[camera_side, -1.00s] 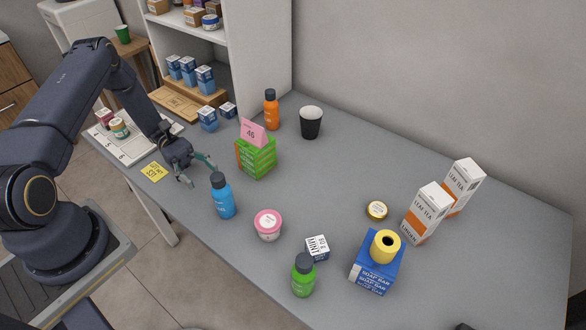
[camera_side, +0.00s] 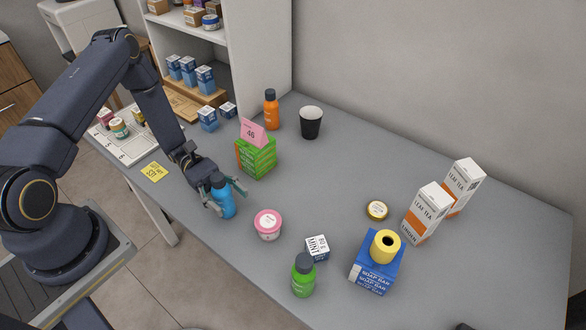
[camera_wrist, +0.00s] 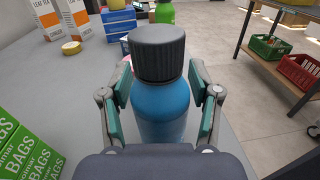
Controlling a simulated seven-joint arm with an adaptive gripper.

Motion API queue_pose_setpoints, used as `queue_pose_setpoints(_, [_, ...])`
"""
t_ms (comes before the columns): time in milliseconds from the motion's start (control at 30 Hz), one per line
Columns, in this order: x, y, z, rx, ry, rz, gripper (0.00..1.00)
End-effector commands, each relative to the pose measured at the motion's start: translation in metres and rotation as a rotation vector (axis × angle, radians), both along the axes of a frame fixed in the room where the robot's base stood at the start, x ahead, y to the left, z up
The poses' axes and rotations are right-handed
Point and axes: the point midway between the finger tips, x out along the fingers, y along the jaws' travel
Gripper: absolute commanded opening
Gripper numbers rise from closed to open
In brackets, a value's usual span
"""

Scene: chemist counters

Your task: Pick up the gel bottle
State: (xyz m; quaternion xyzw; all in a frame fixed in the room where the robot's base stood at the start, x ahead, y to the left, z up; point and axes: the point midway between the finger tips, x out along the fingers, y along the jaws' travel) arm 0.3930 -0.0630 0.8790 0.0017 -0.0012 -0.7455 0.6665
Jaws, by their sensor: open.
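A blue bottle (camera_side: 226,202) with a dark cap stands upright on the grey counter; its label cannot be read, so I cannot tell whether it is the gel. My gripper (camera_side: 232,203) is open around it, one finger on each side. In the wrist view the blue bottle (camera_wrist: 160,108) stands centred between the two green-padded fingers, with a narrow gap showing beside it on each side. A green bottle (camera_side: 303,277) stands near the counter's front edge, and an orange bottle (camera_side: 271,112) stands at the back.
A pink-lidded tub (camera_side: 268,225) stands just right of the blue bottle. A green box (camera_side: 256,158) with a pink card is behind it. A mint box (camera_side: 317,248), soap boxes (camera_side: 371,273) and tea cartons (camera_side: 427,213) stand farther right. The counter's middle is mostly clear.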

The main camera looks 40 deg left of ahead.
Motion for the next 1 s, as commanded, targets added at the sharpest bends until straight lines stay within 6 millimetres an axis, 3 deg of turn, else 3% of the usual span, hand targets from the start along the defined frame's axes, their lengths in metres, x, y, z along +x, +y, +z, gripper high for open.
queue_pose_setpoints(67, [0.0000,0.0003,0.0000,0.000,0.000,0.000,0.62])
queue_pose_setpoints(667, [0.0000,0.0007,-0.0002,0.000,0.000,0.000,0.01])
queue_pose_setpoints(1000, [0.0000,0.0008,-0.0003,0.001,0.000,0.000,0.00])
